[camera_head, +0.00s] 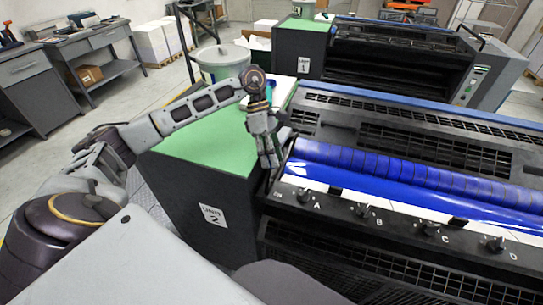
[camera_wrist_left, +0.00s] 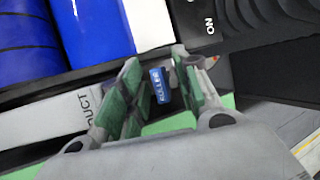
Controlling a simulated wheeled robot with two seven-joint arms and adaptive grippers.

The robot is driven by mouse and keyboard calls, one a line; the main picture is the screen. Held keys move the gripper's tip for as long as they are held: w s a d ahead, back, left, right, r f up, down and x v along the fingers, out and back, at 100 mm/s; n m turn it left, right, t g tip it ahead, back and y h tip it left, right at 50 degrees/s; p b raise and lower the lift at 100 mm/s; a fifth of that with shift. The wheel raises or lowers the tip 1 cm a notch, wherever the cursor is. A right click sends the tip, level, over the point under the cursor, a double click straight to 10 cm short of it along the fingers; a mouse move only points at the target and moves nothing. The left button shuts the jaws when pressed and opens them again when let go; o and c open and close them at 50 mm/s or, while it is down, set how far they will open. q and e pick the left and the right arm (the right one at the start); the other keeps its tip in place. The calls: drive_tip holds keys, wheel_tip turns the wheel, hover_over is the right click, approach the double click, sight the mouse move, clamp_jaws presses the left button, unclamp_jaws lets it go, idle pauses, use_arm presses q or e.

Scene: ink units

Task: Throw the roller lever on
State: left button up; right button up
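My left gripper (camera_head: 270,160) points down at the left end of the printing unit marked 2, beside the blue rollers (camera_head: 400,175). In the left wrist view the gripper (camera_wrist_left: 160,85) has its two green-padded fingers apart. The roller lever (camera_wrist_left: 159,86), with a blue handle lettered ROLLER, shows between the fingers, with small gaps visible on both sides. The ON mark (camera_wrist_left: 209,22) is on the dark panel above and to the right of it. In the head view the lever is hidden behind the gripper. My right gripper is in neither view.
The green-topped cabinet (camera_head: 200,145) of unit 2 stands under my left arm. Several knobs (camera_head: 362,211) line the black front rail. A pale bar ending in DUCT (camera_wrist_left: 50,118) lies left of the fingers. Unit 1 (camera_head: 390,60) and a bucket (camera_head: 222,65) are behind.

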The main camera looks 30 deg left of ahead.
use_arm(q)
clamp_jaws()
